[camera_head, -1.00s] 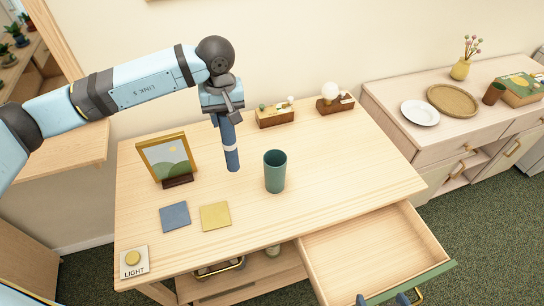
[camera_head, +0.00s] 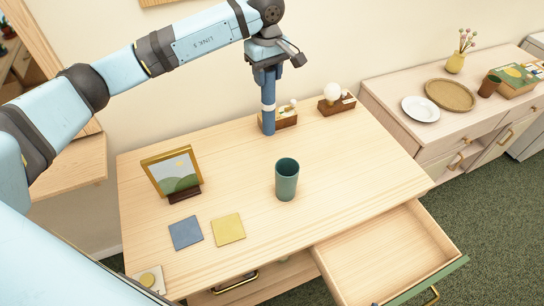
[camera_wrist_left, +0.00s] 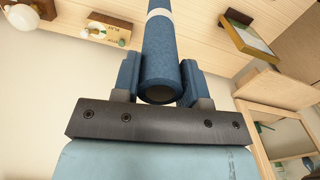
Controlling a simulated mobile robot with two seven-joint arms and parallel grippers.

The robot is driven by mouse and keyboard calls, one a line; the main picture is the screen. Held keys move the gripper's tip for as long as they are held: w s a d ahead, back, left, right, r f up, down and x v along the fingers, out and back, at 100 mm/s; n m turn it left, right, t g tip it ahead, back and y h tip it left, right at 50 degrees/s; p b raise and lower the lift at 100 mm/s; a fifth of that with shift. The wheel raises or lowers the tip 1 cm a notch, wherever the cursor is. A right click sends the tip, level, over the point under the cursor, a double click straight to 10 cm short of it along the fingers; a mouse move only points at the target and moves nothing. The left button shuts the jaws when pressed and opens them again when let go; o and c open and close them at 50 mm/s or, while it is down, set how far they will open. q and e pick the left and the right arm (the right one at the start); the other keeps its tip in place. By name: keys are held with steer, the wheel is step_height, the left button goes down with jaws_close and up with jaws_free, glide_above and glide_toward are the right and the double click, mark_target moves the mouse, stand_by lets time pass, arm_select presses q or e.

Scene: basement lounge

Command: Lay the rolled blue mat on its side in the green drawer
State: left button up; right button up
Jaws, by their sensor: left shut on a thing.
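The rolled blue mat (camera_head: 268,112), with a white band, hangs upright from my left gripper (camera_head: 267,76) over the back of the table. My left gripper is shut on its upper end. In the left wrist view the mat (camera_wrist_left: 163,50) sits between the two blue fingers (camera_wrist_left: 158,80). In the head view its lower end is in front of a small wooden box; I cannot tell whether it touches the table. The green-fronted drawer (camera_head: 375,255) is pulled out at the table's front right, and its visible inside is empty. My right gripper is not in view.
A green cup (camera_head: 286,180) stands mid-table. A picture frame (camera_head: 172,172), a blue square (camera_head: 186,233) and a yellow square (camera_head: 228,229) are on the left. Small wooden boxes (camera_head: 336,104) line the back. A sideboard (camera_head: 395,120) stands to the right.

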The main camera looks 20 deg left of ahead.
mark_target(268, 130)
arm_select(q)
step_height(268, 130, down, 14)
steer(key=b, duration=0.5)
steer(key=shift+f, duration=0.7)
step_height(268, 130, down, 4)
steer(key=shift+r+b, duration=0.25)
steer(key=shift+b, duration=0.7)
steer(key=shift+f, duration=0.3)
steer(key=shift+f, duration=0.1)
steer(key=o, duration=0.9)
steer(key=shift+o, duration=0.2)
